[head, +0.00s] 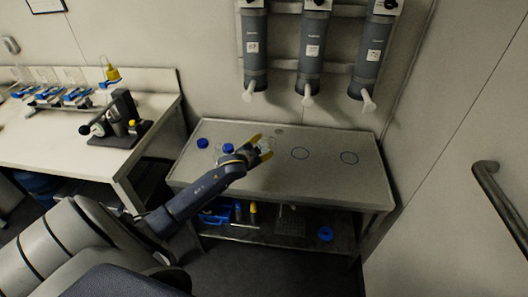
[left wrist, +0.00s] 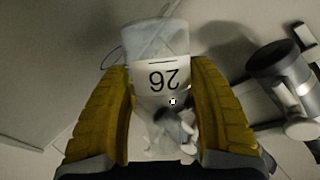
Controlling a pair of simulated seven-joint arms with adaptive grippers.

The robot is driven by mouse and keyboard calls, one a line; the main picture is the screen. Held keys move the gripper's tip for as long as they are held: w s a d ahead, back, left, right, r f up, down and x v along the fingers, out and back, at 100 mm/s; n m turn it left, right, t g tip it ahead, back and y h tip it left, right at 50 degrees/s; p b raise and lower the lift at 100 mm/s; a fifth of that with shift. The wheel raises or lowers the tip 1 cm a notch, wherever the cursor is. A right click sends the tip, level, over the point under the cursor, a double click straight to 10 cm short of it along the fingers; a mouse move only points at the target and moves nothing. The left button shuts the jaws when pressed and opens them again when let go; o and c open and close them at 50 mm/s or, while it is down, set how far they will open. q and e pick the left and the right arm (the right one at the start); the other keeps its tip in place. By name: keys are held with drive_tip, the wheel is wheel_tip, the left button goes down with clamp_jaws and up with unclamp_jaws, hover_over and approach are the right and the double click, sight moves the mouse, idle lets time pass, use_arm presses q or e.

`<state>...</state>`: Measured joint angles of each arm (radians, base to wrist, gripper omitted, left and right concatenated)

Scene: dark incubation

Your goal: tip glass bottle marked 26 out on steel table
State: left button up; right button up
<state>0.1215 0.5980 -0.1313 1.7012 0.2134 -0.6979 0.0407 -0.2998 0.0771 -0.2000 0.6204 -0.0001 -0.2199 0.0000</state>
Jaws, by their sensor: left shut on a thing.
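My left gripper (head: 262,147) is over the steel table (head: 325,180) in the head view, its yellow fingers pointing right. In the left wrist view the fingers (left wrist: 165,115) are shut around the glass bottle marked 26 (left wrist: 160,75). The bottle is clear, and its white label reads upside down in that view. Small dark and pale shapes show at its lower part, and I cannot tell what they are. In the head view the bottle is small and indistinct between the fingers. My right gripper is not in view.
Three grey dispensers (head: 312,47) hang above the back. A lower shelf holds a blue tray (head: 217,214). A bench (head: 150,82) with a microscope-like device stands left.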

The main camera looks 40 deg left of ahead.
use_arm(q)
drive_tip(key=shift+r, duration=0.1)
idle(0.3)
drive_tip(key=shift+a+r+m+y, duration=0.3)
drive_tip(key=shift+r+m+y, duration=0.15)
drive_tip(key=shift+m, duration=0.25)
idle(0.3)
drive_tip(key=shift+a+r+m+t+y, duration=0.3)
drive_tip(key=shift+r+m+t, duration=0.1)
drive_tip(key=shift+r+m, duration=0.25)
idle(0.4)
drive_tip(key=shift+a+r+m+y, duration=0.15)
drive_tip(key=shift+r+m+y, duration=0.3)
drive_tip(key=shift+r+m, duration=0.15)
idle(0.5)
drive_tip(key=shift+r+m+t, duration=0.4)
drive_tip(key=shift+r+m, duration=0.2)
drive_tip(key=shift+m, duration=0.15)
